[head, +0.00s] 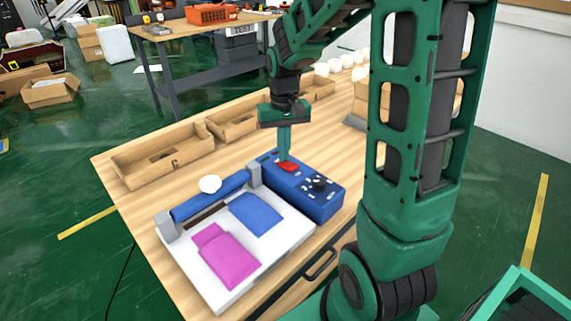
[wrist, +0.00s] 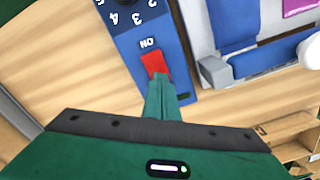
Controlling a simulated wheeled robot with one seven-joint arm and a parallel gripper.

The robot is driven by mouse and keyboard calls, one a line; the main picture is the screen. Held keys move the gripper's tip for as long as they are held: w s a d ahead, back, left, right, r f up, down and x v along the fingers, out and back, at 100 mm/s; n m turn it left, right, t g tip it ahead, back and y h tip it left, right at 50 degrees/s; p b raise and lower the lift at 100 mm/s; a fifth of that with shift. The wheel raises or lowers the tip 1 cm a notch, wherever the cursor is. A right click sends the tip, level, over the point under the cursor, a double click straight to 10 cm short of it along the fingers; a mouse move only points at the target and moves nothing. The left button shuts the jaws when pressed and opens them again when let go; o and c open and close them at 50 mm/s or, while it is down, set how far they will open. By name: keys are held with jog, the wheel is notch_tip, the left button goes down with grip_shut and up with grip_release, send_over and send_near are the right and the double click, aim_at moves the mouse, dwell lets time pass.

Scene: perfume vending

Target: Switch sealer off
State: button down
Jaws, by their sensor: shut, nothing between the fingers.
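The sealer's blue control box (head: 318,198) stands on the wooden table, with a dark dial and a red switch (head: 287,168) on top. In the wrist view the red switch (wrist: 155,63) lies beside the letters "ON", with printed numbers further up the box (wrist: 138,38). My gripper (head: 285,155) points down over the switch, its fingers shut and empty. In the wrist view the fingertips of my gripper (wrist: 159,80) are at the lower edge of the switch and hide part of it. I cannot tell whether they press it.
The sealer's white bed (head: 205,283) holds a pink pouch (head: 228,258) and a blue pouch (head: 255,213), beside a blue sealing bar with a white knob (head: 210,184).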

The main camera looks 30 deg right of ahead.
notch_tip(320, 180, up, 7)
dwell(0.9)
dwell(0.4)
jog(key=s+d+f+m, duration=0.1)
jog(key=s, duration=1.1)
jog(key=s+d+m, duration=0.1)
jog(key=s+d, duration=0.1)
jog(key=s, duration=1.1)
jog(key=shift+d+f+m, duration=0.3)
jog(key=shift+f, duration=0.1)
